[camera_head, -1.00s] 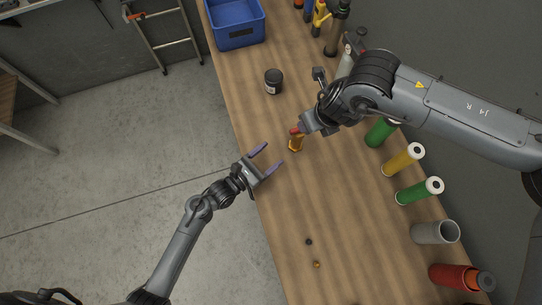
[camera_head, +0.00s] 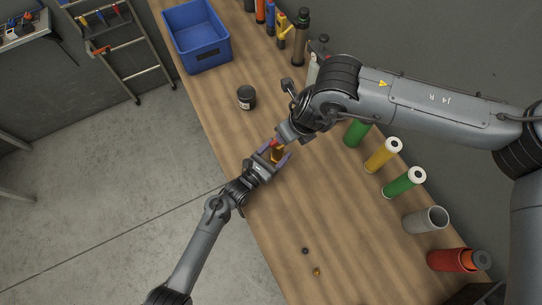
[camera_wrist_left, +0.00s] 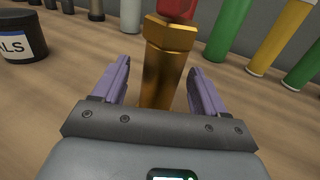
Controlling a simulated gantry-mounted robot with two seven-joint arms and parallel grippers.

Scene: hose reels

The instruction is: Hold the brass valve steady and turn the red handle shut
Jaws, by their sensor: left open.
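The brass valve (camera_head: 277,156) stands upright on the wooden bench, and its hexagonal brass body (camera_wrist_left: 168,65) fills the middle of the left wrist view. Its red handle (camera_head: 275,143) is on top and shows in part at the top edge of the left wrist view (camera_wrist_left: 177,8). My left gripper (camera_head: 278,153) is open, with a purple finger on each side of the valve; gaps show between the fingers and the brass. My right gripper (camera_head: 284,136) is beside the red handle, pointing down toward it. Its fingertips are hidden, so its opening cannot be told.
A dark labelled jar (camera_head: 246,98) and a blue bin (camera_head: 198,38) stand farther back on the bench (camera_head: 335,215). Green, yellow, grey and red cylinders line the right side. Two small pieces lie near the front. The bench's middle is mostly clear.

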